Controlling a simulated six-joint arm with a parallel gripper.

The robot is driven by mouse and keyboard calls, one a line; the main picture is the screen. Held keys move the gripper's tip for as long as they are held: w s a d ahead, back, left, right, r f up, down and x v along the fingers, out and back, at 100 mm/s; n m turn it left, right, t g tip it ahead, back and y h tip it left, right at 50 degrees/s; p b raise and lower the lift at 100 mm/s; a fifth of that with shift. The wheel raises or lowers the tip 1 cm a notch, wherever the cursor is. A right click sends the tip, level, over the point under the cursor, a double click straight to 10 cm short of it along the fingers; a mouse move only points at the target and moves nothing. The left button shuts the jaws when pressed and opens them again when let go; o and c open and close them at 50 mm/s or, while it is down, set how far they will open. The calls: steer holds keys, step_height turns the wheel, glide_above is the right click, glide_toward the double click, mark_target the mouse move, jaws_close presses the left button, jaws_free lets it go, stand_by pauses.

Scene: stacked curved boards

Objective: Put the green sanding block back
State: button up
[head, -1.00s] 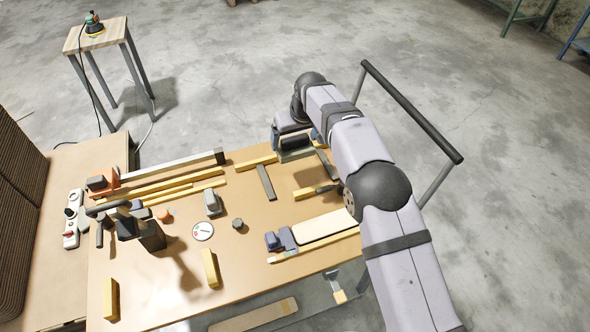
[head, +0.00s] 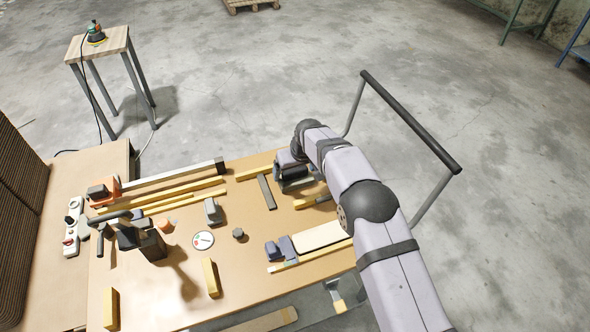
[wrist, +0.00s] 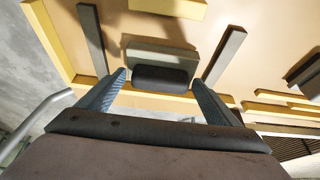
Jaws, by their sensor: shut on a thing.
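My gripper (head: 285,172) is over the back edge of the workbench in the head view. In the wrist view my gripper (wrist: 160,78) is shut on the sanding block (wrist: 160,56), a grey-green block with a black rounded grip between the two blue-grey fingers. In the head view the block (head: 295,175) is partly hidden by my gripper and arm. I cannot tell whether its underside touches the bench top.
A dark grey bar (head: 267,192) lies left of my gripper, with yellow wooden strips (head: 255,172) around it. A second grey-green block (head: 213,211), a round disc (head: 203,240) and a pale board (head: 318,236) are on the bench (head: 180,310). Clear bench shows at the front.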

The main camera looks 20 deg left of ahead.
steer(key=shift+f, duration=0.15)
steer(key=shift+f, duration=0.15)
steer(key=o, duration=0.9)
steer(key=shift+o, duration=0.2)
steer(key=shift+s+d+r, duration=0.1)
steer(key=shift+r, duration=0.55)
steer(key=b+v, duration=0.1)
steer(key=v, duration=1)
steer(key=shift+d, duration=0.1)
